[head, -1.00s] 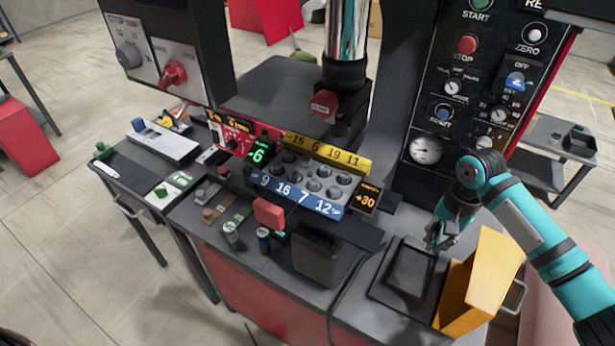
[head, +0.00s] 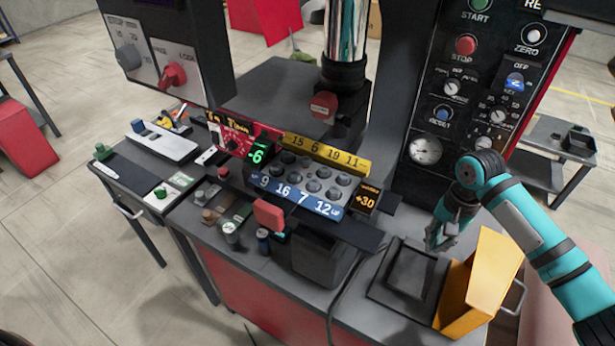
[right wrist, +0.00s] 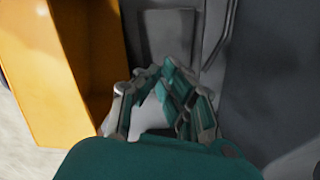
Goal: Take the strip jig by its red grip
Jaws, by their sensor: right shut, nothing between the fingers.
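A red grip block (head: 269,213) stands up at the front of the bench fixture, before the blue number strip (head: 300,195). It appears to be the strip jig's grip, but I cannot tell where the jig's body begins. A yellow number strip (head: 326,153) lies behind a row of round grey pockets. My right gripper (head: 438,240) is shut and empty, well to the right of the red block, above the dark square tray (head: 408,270). In the right wrist view its fingers (right wrist: 160,78) are together. My left gripper is not in view.
A yellow angled bin (head: 481,278) stands close to the right of my right gripper. A dark open box (head: 318,260) and small cans (head: 263,240) stand near the red block. The control panel (head: 470,90) rises behind. A cable runs along the bench between box and tray.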

